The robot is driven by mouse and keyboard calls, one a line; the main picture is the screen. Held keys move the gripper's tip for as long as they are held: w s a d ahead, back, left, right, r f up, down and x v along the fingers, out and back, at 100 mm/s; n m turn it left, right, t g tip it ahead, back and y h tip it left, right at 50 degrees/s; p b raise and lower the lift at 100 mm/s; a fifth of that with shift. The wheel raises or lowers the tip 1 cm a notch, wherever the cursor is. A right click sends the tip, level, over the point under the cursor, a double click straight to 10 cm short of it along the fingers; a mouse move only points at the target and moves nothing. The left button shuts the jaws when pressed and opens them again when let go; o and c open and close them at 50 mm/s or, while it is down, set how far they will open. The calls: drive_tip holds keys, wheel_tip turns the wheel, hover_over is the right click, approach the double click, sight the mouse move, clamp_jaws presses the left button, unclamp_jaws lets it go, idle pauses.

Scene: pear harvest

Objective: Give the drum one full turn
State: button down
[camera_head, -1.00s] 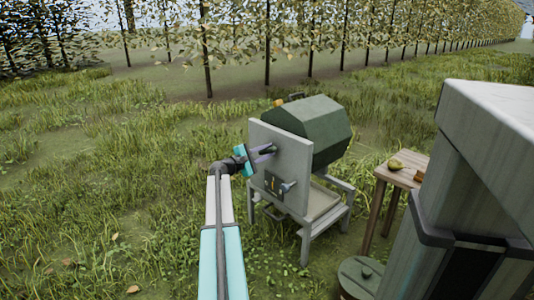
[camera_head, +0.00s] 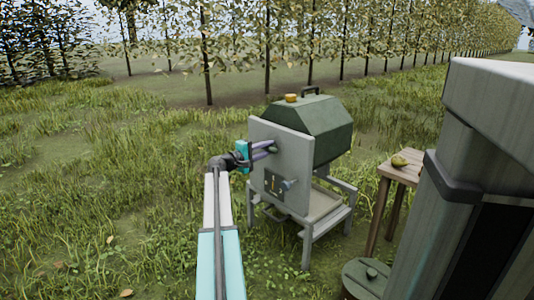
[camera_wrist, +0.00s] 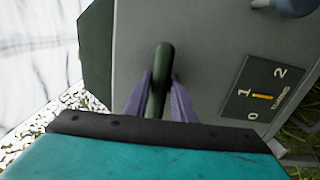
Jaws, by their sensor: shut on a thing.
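The dark green, many-sided drum (camera_head: 325,128) sits on a pale grey stand (camera_head: 305,232) behind an upright grey panel (camera_head: 292,150). An orange piece (camera_head: 291,98) and a dark handle (camera_head: 310,90) show on its top. My gripper (camera_head: 264,149) is at the panel's front. In the wrist view, its two purple fingers (camera_wrist: 160,95) are shut on a dark green crank grip (camera_wrist: 163,58). A turns dial (camera_wrist: 262,95) marked 0, 1 and 2 has an orange pointer beside the 1. The drum's far side is hidden.
A blue-grey knob (camera_head: 289,184) sticks out of the panel below my gripper. A wooden table (camera_head: 402,173) with a pear (camera_head: 399,161) stands right. A green round lid (camera_head: 366,277) is low in front. Open grass lies to the left.

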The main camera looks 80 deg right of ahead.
idle(0.5)
drive_tip(key=c, duration=1.4)
unclamp_jaws()
drive_tip(key=shift+c, duration=0.2)
drive_tip(key=v, duration=1)
drive_tip(key=shift+p, duration=0.3)
